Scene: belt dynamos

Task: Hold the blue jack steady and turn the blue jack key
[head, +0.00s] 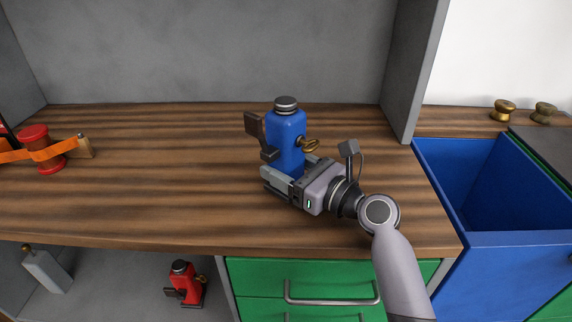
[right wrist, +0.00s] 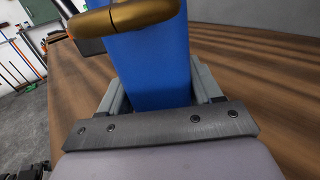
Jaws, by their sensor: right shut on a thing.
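The blue jack (head: 286,135) stands upright on the wooden worktop, with a grey cap on top and a dark bracket on its left side. The brass blue jack key (head: 310,145) sticks out of its right side. My right gripper (head: 284,178) is shut on the lower part of the jack's body, below the key. In the right wrist view the blue body (right wrist: 150,70) fills the space between the fingers, and the brass key (right wrist: 125,15) shows large at the top. My left gripper is not in view.
A red spool with an orange strap (head: 45,150) lies at the worktop's left. A red jack (head: 183,284) and a grey object (head: 47,270) are on the shelf below. A blue bin (head: 500,250) and two brass knobs (head: 503,110) are at right.

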